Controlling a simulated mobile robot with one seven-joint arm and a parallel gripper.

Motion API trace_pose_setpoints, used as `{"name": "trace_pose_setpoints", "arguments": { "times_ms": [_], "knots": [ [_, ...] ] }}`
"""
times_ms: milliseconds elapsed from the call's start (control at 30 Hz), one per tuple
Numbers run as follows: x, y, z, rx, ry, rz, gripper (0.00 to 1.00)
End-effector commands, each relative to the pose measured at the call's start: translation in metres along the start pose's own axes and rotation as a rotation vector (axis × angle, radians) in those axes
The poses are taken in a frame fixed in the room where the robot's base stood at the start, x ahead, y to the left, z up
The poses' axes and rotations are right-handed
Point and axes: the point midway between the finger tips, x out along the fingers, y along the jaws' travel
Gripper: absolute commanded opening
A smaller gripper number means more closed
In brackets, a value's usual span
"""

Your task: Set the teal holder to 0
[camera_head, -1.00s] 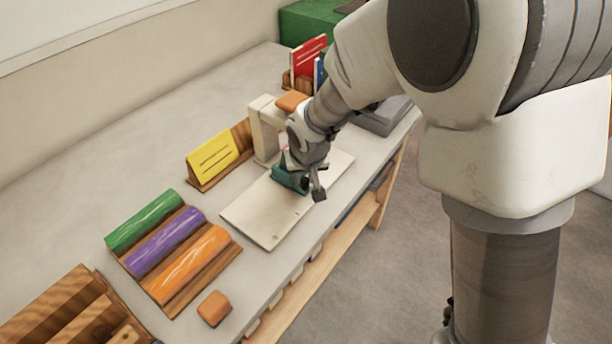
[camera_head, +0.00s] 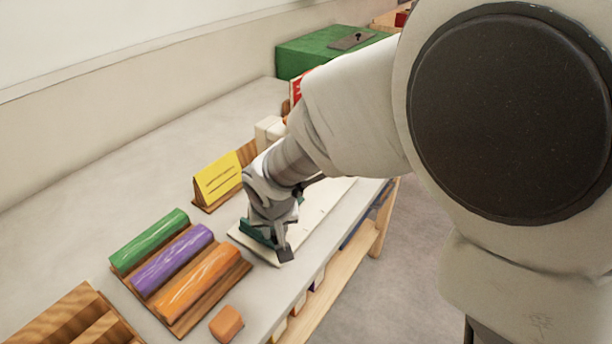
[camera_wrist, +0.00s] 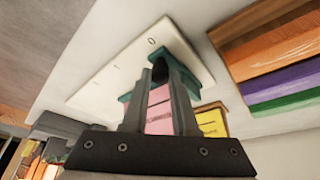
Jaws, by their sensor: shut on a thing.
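The teal holder (camera_head: 254,233) is on the long white board (camera_head: 325,196), near the board's left end. My gripper (camera_head: 274,240) is over it and shut on it. In the wrist view the teal holder (camera_wrist: 177,44) shows around and behind the fingers, with a pink lined piece (camera_wrist: 158,112) seen between them. The white board (camera_wrist: 98,72) carries small marks along it. A "0" mark lies just beside the teal holder's upper end in that view. My gripper hides much of the holder, so its exact alignment with the mark is unclear.
A yellow card on a wooden stand (camera_head: 218,180) is behind the board. A wooden rack with green, purple and orange rolls (camera_head: 172,262) lies left of the board. An orange block (camera_head: 226,323) sits near the table's front edge. A green box (camera_head: 320,52) stands at the back.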

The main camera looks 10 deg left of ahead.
Motion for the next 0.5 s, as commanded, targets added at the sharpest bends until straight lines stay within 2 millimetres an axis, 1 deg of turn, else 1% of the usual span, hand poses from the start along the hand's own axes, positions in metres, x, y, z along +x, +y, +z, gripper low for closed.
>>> {"name": "trace_pose_setpoints", "arguments": {
  "times_ms": [467,500],
  "knots": [
    [-0.0018,-0.0055,0.0053,-0.002,-0.003,-0.002,0.00],
    [-0.0018,-0.0057,0.0055,-0.003,-0.004,-0.002,0.28]
  ]
}}
